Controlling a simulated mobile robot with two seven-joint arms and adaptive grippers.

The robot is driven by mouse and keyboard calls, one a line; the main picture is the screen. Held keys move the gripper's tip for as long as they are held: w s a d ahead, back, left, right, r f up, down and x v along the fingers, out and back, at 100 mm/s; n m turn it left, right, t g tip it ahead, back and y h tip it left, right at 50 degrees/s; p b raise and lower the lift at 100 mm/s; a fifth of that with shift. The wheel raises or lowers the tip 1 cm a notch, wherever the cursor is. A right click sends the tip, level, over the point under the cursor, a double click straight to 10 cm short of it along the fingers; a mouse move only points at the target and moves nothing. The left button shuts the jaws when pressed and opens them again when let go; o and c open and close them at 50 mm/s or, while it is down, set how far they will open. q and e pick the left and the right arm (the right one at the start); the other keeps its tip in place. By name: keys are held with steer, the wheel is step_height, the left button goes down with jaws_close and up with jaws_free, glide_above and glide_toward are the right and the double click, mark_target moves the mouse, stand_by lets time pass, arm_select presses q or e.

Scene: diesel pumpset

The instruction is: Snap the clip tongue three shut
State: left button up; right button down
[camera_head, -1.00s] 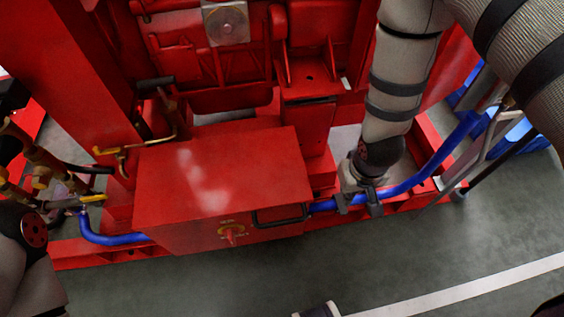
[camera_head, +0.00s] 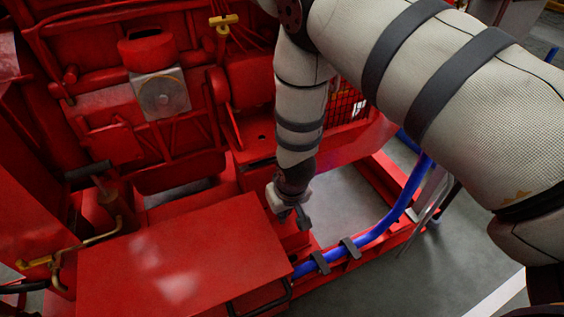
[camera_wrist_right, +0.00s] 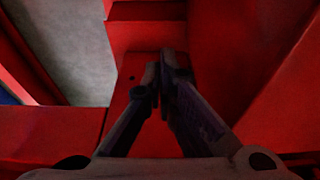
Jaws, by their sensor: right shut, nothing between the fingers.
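Two dark grey clips, a left one (camera_head: 320,262) and a right one (camera_head: 350,247), sit on the blue hose (camera_head: 385,228) along the red base rail. I cannot tell which of them is clip three, nor whether their tongues are open or shut. My right gripper (camera_head: 303,218) is above the red frame, behind and left of the clips and apart from them. In the right wrist view its fingers (camera_wrist_right: 164,75) meet at the tips with nothing between them, over a red surface. My left gripper is not in view.
A red box (camera_head: 190,260) with a dark handle (camera_head: 262,300) stands left of the clips. The red engine (camera_head: 130,100) rises behind. Grey floor (camera_head: 345,195) shows through the frame opening right of my right gripper. A brass-coloured pipe (camera_head: 85,245) is at left.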

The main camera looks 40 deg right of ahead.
steer(key=b+x, duration=0.5)
steer(key=x, duration=1)
steer(key=shift+s+f+b, duration=0.1)
steer(key=shift+f+b, duration=0.2)
steer(key=shift+b, duration=0.05)
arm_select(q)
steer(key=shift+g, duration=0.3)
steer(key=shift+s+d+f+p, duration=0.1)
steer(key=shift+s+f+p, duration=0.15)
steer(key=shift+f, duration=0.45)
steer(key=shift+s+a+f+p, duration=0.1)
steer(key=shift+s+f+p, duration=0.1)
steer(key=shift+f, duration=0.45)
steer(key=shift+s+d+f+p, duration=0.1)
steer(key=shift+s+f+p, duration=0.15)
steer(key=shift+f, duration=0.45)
arm_select(e)
steer(key=shift+s+a+r, duration=0.15)
steer(key=shift+s+r, duration=0.05)
steer(key=shift+s, duration=0.45)
steer(key=shift+s+a+r, duration=0.15)
steer(key=shift+s+r, duration=0.1)
steer(key=shift+s, duration=0.4)
steer(key=shift+s+a+r, duration=0.15)
steer(key=shift+s+r, duration=0.05)
steer(key=shift+s, duration=0.4)
